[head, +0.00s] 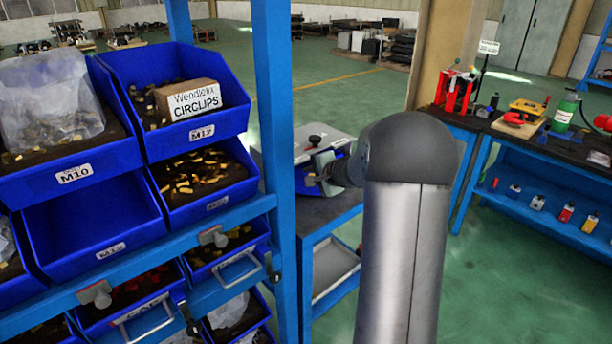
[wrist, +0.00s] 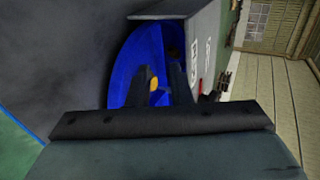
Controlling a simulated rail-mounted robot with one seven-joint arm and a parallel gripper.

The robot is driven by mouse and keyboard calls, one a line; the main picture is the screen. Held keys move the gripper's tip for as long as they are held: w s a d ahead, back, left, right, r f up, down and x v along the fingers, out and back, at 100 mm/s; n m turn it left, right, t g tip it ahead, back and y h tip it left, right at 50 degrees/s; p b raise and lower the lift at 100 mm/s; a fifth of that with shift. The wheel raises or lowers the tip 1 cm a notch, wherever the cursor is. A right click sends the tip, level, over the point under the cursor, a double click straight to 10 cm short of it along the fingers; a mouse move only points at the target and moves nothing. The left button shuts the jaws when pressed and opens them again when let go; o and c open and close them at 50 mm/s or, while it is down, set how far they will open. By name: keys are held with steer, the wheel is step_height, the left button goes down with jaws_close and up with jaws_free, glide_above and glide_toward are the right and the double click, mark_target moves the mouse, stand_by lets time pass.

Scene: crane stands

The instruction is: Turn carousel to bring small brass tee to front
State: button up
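The blue carousel (wrist: 124,68) shows in the wrist view as a round blue tray with divider walls, turned on its side in the picture. A small brass-coloured piece (wrist: 153,83) shows in it; I cannot tell if it is the small brass tee. My gripper (wrist: 161,75) has its two dark fingers apart, reaching over the carousel, with the brass-coloured piece seen between them. In the head view, blue parts of the carousel (head: 305,181) show on the bench, mostly hidden behind my gripper and arm.
A grey box with white lettering (wrist: 203,55) stands right beside the carousel. A workbench (head: 560,150) with tools is at the right. Green floor lies between.

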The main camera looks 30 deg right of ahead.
mark_target(319, 141)
steer(key=o, duration=0.7)
steer(key=d+m+p, duration=0.1)
steer(key=m, duration=0.1)
steer(key=s+d+m+t+y, duration=0.1)
steer(key=d+m, duration=0.1)
steer(key=m, duration=0.1)
steer(key=s+d+r+m+t+p, duration=0.1)
steer(key=d+m, duration=0.1)
steer(key=m, duration=0.1)
steer(key=shift+d+p, duration=0.15)
steer(key=shift+p, duration=0.2)
steer(key=shift+o, duration=0.2)
steer(key=s+d+r+m+t+p, duration=0.2)
steer(key=s+d+r+m+t, duration=0.15)
steer(key=d+m, duration=0.45)
steer(key=shift+m+y, duration=0.3)
steer(key=shift+m, duration=0.4)
steer(key=w+a+p, duration=0.1)
steer(key=w, duration=0.4)
steer(key=w+a+p, duration=0.1)
steer(key=w+a, duration=0.1)
steer(key=w, duration=0.4)
steer(key=w+a+f+p, duration=0.1)
steer(key=w+p, duration=0.1)
steer(key=w, duration=0.4)
steer(key=shift+w+a, duration=0.15)
steer(key=shift+a, duration=0.05)
steer(key=shift+t, duration=0.25)
jaws_close()
